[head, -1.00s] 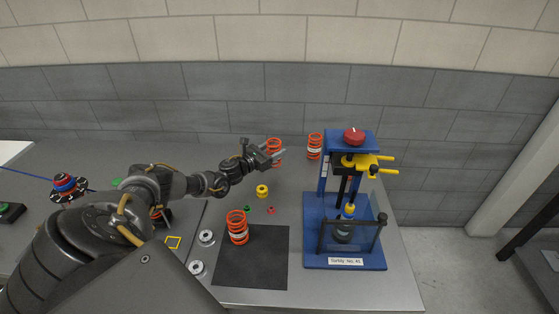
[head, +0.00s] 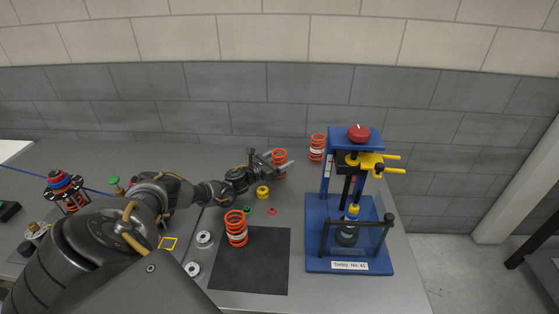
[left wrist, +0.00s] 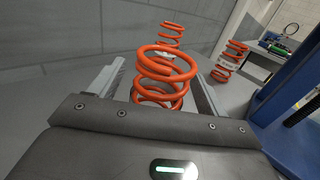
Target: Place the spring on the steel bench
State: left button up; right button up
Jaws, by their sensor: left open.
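In the head view an orange coil spring (head: 280,155) stands at the back of the grey steel bench (head: 300,185). My left gripper (head: 281,164) is at this spring, its fingers low beside it. In the left wrist view the spring (left wrist: 166,65) stands between the two open fingers (left wrist: 158,95), with a gap visible on the right; contact on the left is unclear. Another orange spring (head: 236,228) stands on the black mat (head: 262,275). A third spring (head: 317,148) stands near the blue fixture. My right gripper is out of view.
A blue press fixture (head: 350,225) with a red knob stands on the right. A blue-and-red assembly (head: 64,187) stands at far left. The wall is close behind.

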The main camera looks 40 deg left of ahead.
pick_arm(q)
jog(key=shift+s, duration=0.1)
jog(key=shift+s+r, duration=0.1)
jog(key=shift+s, duration=0.1)
jog(key=s+p, duration=0.2)
jog(key=s, duration=0.1)
jog(key=s+a+p, duration=0.1)
jog(key=s, duration=0.3)
jog(key=s+p, duration=0.2)
jog(key=s, duration=0.1)
jog(key=shift+s+a+p, duration=0.15)
jog(key=shift+a+p, duration=0.05)
jog(key=shift+p, duration=0.15)
jog(key=shift+s+a, duration=0.1)
jog(key=shift+s, duration=0.45)
